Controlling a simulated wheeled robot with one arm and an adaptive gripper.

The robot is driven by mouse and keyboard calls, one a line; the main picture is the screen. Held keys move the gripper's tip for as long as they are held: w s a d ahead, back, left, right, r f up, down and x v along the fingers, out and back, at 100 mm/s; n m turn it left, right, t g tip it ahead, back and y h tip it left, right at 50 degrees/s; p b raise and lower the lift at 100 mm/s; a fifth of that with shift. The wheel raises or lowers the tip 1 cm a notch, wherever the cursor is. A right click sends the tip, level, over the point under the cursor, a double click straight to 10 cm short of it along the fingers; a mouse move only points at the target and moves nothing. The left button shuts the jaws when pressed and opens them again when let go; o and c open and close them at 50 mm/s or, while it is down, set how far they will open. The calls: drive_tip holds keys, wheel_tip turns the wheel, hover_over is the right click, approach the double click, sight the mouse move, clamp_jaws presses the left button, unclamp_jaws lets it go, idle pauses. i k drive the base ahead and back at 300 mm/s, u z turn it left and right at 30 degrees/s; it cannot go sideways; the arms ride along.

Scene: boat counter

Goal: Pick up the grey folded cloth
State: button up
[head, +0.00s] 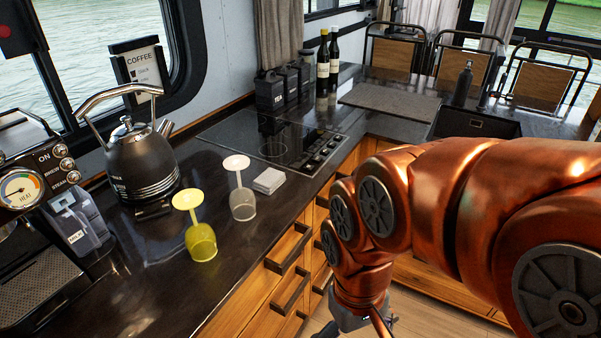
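The grey folded cloth (269,181) is a small, light grey folded square. It lies flat on the dark counter, just right of an upside-down clear glass and near the cooktop's front corner. My gripper (368,328) shows only in part at the bottom edge, below my copper arm. It hangs in front of the drawers, to the right of the cloth and well apart from it. Its fingertips are cut off by the frame, so its opening does not show.
An upside-down clear glass (242,204) and an upside-down yellow glass (202,242) stand left of the cloth. A dark kettle (140,160) and a coffee machine (40,250) stand farther left. The cooktop (265,138) lies behind the cloth. Two bottles (328,65) stand at the back.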

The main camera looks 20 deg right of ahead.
sight(268, 182)
drive_tip(key=u, duration=1.55)
drive_tip(key=k, duration=0.75)
drive_tip(key=z, duration=0.7)
drive_tip(key=i, duration=0.95)
